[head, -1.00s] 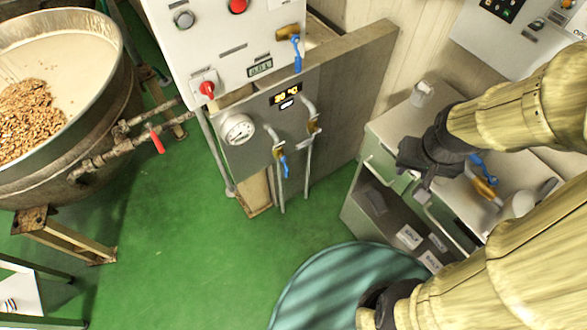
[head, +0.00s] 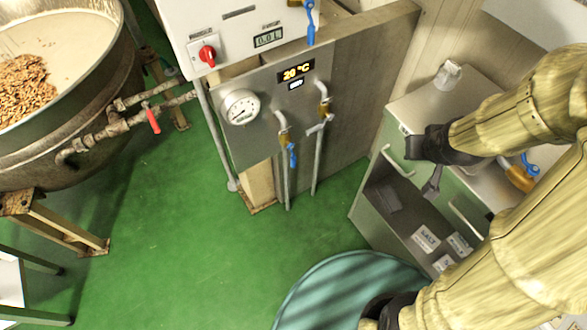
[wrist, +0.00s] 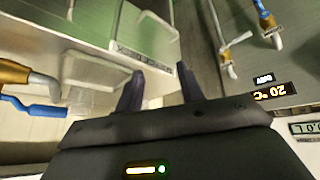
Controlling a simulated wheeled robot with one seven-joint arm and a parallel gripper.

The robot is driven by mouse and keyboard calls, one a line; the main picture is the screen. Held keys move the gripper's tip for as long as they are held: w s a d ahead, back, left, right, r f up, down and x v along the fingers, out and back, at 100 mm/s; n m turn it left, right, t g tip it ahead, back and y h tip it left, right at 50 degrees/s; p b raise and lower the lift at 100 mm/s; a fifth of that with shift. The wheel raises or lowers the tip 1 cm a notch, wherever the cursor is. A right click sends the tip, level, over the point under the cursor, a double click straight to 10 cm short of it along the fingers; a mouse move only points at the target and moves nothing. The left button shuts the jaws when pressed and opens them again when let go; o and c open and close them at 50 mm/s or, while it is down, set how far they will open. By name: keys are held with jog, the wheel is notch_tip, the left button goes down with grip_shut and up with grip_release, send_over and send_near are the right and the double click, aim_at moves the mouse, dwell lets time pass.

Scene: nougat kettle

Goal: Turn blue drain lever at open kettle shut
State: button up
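The open kettle (head: 100,140) stands at the left, filled with a pale mass and brown nuts. The lever visible on its side pipe is red (head: 153,120); I see no blue lever on the kettle itself. A blue lever (head: 292,155) hangs down from a brass valve on the grey panel. Another blue lever (head: 311,25) hangs above it. A third (head: 529,165) is by a brass valve on the cabinet top; a blue lever also shows in the wrist view (wrist: 32,107). My gripper (wrist: 160,85) is open and empty, above the cabinet front, apart from every lever.
A drawer cabinet (head: 405,215) stands at the right with a clear jar (head: 447,74) on top. A teal round thing (head: 340,290) is in front. Green floor (head: 170,220) lies free between kettle and panel.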

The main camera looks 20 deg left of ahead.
jog(key=w+a+f+n+t+y+b, duration=0.1)
jog(key=w+a+f+n+y+b, duration=0.15)
jog(key=f+b, duration=0.45)
jog(key=w+a+f+n+t+y+b, duration=0.1)
jog(key=w+a+f+t+b, duration=0.15)
jog(key=f+b, duration=0.45)
jog(key=w+a+f+n+t+y+b, duration=0.1)
jog(key=w+a+f+n+y+b, duration=0.1)
jog(key=a+f+b, duration=0.35)
jog(key=s+a+f+n+g+y+b, duration=0.1)
jog(key=a+f+y+b, duration=0.3)
jog(key=f+b, duration=0.4)
jog(key=s+a+f+n+g+y+b, duration=0.1)
jog(key=f+y+b, duration=0.5)
jog(key=b, duration=0.7)
notch_tip(320, 180, down, 2)
jog(key=s+a+n, duration=0.1)
jog(key=a+n, duration=0.1)
jog(key=shift+s+a+f, duration=0.2)
jog(key=shift+s+a, duration=0.1)
jog(key=shift+a, duration=0.05)
